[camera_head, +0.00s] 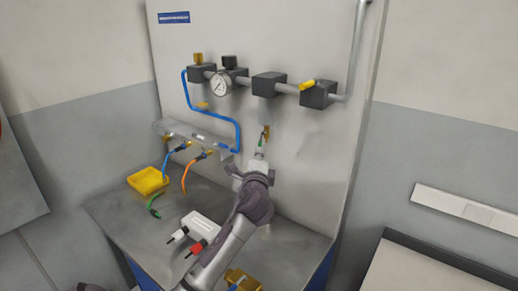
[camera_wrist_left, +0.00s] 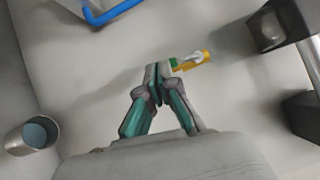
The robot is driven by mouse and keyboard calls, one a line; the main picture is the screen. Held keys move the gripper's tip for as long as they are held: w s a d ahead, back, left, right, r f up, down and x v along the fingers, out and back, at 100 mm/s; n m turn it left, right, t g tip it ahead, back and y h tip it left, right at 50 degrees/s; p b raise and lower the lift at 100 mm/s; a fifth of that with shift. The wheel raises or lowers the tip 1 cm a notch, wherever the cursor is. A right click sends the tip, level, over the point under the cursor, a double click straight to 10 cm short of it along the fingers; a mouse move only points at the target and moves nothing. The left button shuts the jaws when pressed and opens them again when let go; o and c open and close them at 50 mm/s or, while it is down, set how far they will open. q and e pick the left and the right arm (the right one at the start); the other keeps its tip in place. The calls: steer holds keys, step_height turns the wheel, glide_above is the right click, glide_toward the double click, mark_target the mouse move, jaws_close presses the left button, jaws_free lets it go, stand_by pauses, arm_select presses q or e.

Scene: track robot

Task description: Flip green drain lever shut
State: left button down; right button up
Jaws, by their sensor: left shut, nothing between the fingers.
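The green drain lever (camera_head: 262,139) sits on a small brass drain valve (camera_head: 267,131) on the upright panel, below the pipe run. In the left wrist view the green lever (camera_wrist_left: 173,62) shows as a small patch at the left end of the brass valve (camera_wrist_left: 207,56). My left gripper (camera_head: 260,152) is shut and empty, with its fingertips just below the lever. In the left wrist view the closed fingertips (camera_wrist_left: 158,72) are close beside the green part; I cannot tell whether they touch. Part of the lever is hidden.
Dark valve blocks (camera_head: 269,84), a pressure gauge (camera_head: 220,84) and a yellow lever (camera_head: 307,85) line the pipe above. A blue hose (camera_head: 222,117) runs left. A yellow bin (camera_head: 147,181) and a white device (camera_head: 203,229) stand on the bench (camera_head: 290,238).

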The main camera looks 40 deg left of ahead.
arm_select(q)
steer(key=shift+w+a, duration=0.25)
steer(key=shift+w, duration=0.1)
arm_select(e)
steer(key=shift+d+r, duration=0.1)
steer(key=shift+r, duration=0.05)
steer(key=shift+s+d, duration=0.15)
steer(key=shift+d, duration=0.15)
